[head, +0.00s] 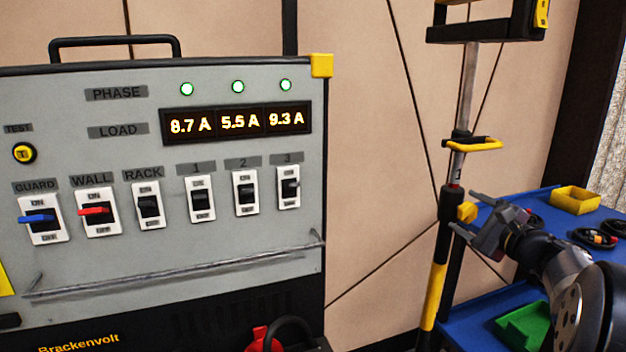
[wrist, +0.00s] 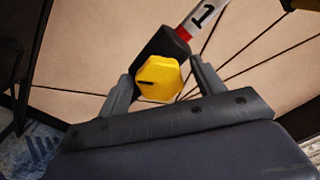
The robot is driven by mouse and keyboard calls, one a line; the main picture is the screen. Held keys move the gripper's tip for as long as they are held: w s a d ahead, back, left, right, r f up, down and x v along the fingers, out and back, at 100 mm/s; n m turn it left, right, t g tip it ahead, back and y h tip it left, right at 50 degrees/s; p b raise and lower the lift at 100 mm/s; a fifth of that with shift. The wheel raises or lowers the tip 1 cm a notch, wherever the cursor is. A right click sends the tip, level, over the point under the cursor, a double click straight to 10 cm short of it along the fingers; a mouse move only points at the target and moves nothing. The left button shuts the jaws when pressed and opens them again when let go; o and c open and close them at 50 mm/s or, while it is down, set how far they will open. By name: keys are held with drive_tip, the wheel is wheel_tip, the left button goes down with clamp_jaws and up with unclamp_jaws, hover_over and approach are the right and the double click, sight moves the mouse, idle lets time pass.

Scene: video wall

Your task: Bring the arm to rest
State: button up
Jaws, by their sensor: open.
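My gripper (head: 464,213) is at the right of the head view, pointing left at the stand pole. Its two fingers are apart. A yellow knob (head: 467,212) on the pole shows by the fingertips. In the wrist view the yellow knob (wrist: 157,79) appears between the open fingers of my gripper (wrist: 160,72), on a black collar. I cannot tell whether the fingers touch it. Nothing else shows between the fingers.
A grey power panel (head: 200,245) with switches and a lit load display (head: 236,124) fills the left. The stand pole (head: 468,90) rises beside my gripper. A blue cart (head: 540,195) holds a yellow bin (head: 575,199), cables and a green tray (head: 524,325).

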drive_tip(key=shift+r+m+p, duration=0.15)
drive_tip(key=shift+m+p, duration=1.2)
drive_tip(key=shift+p, duration=1.05)
drive_tip(key=shift+r+m+p, duration=0.1)
drive_tip(key=shift+m+p, duration=1.25)
drive_tip(key=shift+p, duration=1)
drive_tip(key=m+p, duration=0.4)
drive_tip(key=p, duration=0.3)
drive_tip(key=shift+f, duration=0.1)
drive_tip(key=shift+p, duration=0.3)
drive_tip(key=shift+s+d+f+m, duration=0.1)
drive_tip(key=shift+s+f+m, duration=0.1)
drive_tip(key=shift+m, duration=0.1)
drive_tip(key=shift+s+d, duration=0.1)
drive_tip(key=shift+s, duration=0.2)
